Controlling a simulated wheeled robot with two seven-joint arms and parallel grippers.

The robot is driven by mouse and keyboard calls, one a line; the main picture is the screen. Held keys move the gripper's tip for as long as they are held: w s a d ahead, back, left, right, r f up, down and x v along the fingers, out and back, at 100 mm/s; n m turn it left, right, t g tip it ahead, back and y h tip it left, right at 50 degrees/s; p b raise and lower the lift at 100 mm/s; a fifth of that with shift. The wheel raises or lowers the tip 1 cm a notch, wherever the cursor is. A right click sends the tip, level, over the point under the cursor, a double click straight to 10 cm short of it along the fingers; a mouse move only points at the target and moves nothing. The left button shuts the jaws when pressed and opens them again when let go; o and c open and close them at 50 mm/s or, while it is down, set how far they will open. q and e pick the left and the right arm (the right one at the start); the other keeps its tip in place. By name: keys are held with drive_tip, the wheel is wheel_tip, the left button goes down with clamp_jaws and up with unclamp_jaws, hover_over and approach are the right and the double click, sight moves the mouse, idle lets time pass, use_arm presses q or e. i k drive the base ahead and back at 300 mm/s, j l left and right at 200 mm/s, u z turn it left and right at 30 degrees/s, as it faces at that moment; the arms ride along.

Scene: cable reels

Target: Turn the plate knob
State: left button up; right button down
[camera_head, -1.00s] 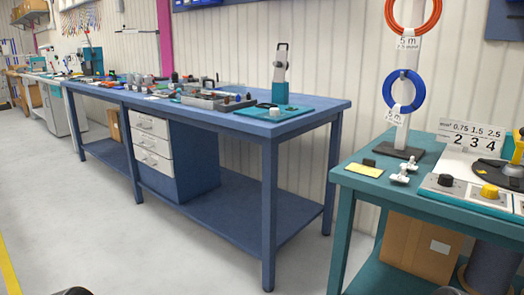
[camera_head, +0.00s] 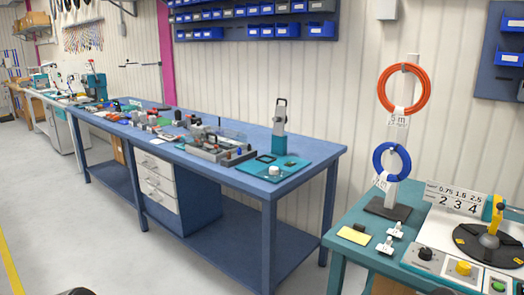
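A white control panel on the teal table (camera_head: 345,215) at the right carries a black knob (camera_head: 425,254) and a yellow knob (camera_head: 463,267). A green button (camera_head: 499,286) is beside them, cut by the lower edge. Behind the knobs is a round black plate (camera_head: 468,240) with a yellow lever (camera_head: 491,238) standing over it. I cannot tell from the picture which knob is the plate knob. Nothing touches either knob. Neither gripper can be made out; only small dark shapes show at the bottom edge.
An orange coil (camera_head: 386,88) and a blue coil (camera_head: 376,160) hang on a white post left of the panel. White clips (camera_head: 386,245) and a yellow pad (camera_head: 353,236) lie in front. A long blue workbench (camera_head: 235,182) stands left; grey floor is clear before it.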

sight(463, 267)
drive_tip(key=z, duration=1.3)
